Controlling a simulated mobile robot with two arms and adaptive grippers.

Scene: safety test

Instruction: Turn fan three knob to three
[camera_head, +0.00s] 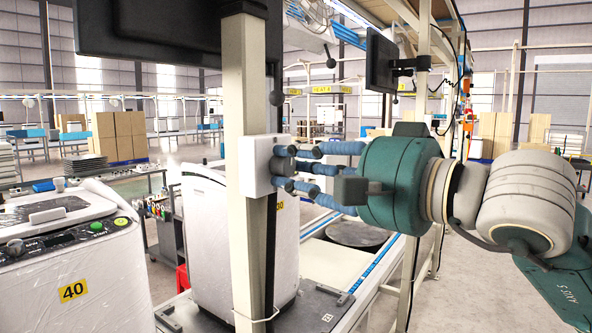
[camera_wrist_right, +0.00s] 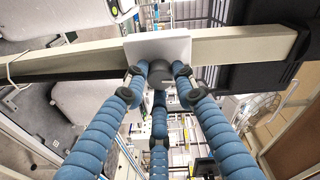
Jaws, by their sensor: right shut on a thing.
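A white control box (camera_head: 258,166) is fixed to a beige upright post (camera_head: 243,90) in the middle of the head view. In the right wrist view the box (camera_wrist_right: 158,47) carries a dark grey round knob (camera_wrist_right: 160,71) on its face. My right gripper (camera_head: 292,170) comes in from the right, its blue ribbed fingers level and pointing at the box. In the right wrist view its fingertips (camera_wrist_right: 160,82) are shut around the knob. The knob's setting and any numbers on the box cannot be read. My left gripper is not in view.
A white washing machine with a yellow 40 label (camera_head: 73,291) stands at the left, and another (camera_head: 210,230) stands behind the post. A dark monitor (camera_head: 150,28) hangs at the upper left and a smaller one (camera_head: 381,62) at the right. Open floor lies at the lower right.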

